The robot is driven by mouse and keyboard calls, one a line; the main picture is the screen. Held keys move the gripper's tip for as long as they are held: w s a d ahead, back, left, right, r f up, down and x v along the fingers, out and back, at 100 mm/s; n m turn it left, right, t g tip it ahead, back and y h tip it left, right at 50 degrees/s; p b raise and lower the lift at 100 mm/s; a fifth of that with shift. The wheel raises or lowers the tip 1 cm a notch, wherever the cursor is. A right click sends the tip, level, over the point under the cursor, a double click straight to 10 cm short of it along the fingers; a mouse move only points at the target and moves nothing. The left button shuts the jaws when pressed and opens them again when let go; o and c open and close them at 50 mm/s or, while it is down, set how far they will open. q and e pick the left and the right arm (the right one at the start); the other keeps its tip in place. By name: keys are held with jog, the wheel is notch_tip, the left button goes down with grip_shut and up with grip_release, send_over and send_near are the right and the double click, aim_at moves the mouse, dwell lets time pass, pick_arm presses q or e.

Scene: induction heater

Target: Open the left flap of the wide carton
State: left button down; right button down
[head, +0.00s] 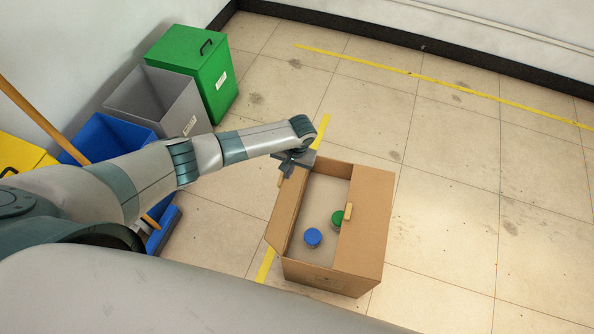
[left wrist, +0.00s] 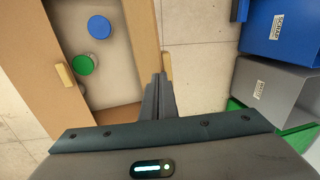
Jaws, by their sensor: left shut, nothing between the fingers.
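The wide brown carton (head: 325,279) stands on the floor. Its left flap (head: 285,211) is swung outward past the left wall, with a pale tab (left wrist: 167,66) on its outer edge. Its right flap (head: 369,215) lies flat over the right part of the opening, with a pale tab (head: 348,211) on its inner edge. My left gripper (head: 288,171) is shut and empty at the far end of the left flap, close to the tab. In the left wrist view its fingers (left wrist: 158,82) overlap the flap's edge; I cannot tell if they touch. My right gripper is out of view.
A blue-topped item (head: 313,237) and a green-topped item (head: 337,217) are inside the carton. Green (head: 186,71), grey (head: 160,100), blue (head: 110,134) and yellow (head: 22,152) bins stand left, near a wooden handle (head: 40,120). The floor right of the carton is clear.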

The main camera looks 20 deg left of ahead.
pick_arm(q)
jog(key=a+f+h+b, duration=0.1)
jog(key=a+f+h, duration=0.2)
jog(key=a, duration=0.5)
jog(key=shift+s+f+h, duration=0.15)
jog(key=shift+s+h, duration=0.05)
jog(key=shift+h, duration=0.1)
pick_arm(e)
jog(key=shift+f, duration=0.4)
pick_arm(q)
jog(key=shift+a, duration=0.1)
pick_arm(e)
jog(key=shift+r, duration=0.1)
